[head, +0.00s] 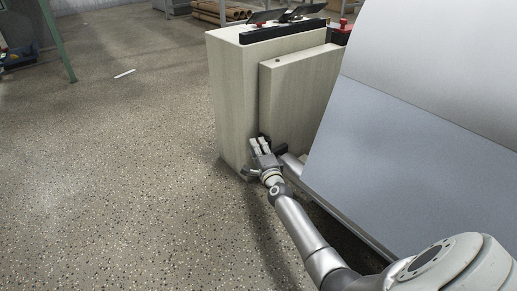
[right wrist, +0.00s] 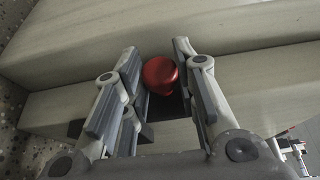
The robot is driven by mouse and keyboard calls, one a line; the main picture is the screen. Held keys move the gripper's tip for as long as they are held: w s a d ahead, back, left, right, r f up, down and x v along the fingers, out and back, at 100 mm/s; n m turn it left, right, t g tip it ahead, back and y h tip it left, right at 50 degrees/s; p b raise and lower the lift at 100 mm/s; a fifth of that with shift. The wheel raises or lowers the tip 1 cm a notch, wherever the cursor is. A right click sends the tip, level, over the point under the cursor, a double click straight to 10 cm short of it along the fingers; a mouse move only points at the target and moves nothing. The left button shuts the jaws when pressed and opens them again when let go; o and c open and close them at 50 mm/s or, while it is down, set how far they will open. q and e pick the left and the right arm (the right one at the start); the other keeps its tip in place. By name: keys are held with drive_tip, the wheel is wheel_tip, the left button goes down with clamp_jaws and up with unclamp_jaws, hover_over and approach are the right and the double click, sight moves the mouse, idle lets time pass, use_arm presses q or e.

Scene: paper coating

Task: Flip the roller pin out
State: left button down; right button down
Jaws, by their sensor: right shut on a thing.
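My right gripper (head: 261,146) is low at the side of the beige machine cabinet (head: 232,105). In the right wrist view its two fingers (right wrist: 156,62) stand on either side of a red round knob (right wrist: 160,74), and the gripper is shut on it. The knob appears to be the end of the roller pin; a dark piece (right wrist: 166,106) shows just below it. In the head view the knob is hidden by the gripper, and a dark part shows beside the fingers. My left gripper is not in view.
A large white and blue-grey roll or sheet (head: 400,150) fills the right side, close to my right arm. A raised beige panel (head: 297,95) stands out from the cabinet. Brown rolls (head: 222,12) lie at the back.

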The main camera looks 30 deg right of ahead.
drive_tip(key=a+p, duration=0.1)
drive_tip(key=a, duration=0.2)
drive_tip(key=shift+s+a+f, duration=0.1)
drive_tip(key=shift+a, duration=0.2)
drive_tip(key=c, duration=1.2)
unclamp_jaws()
drive_tip(key=shift+o, duration=0.2)
drive_tip(key=shift+d, duration=0.15)
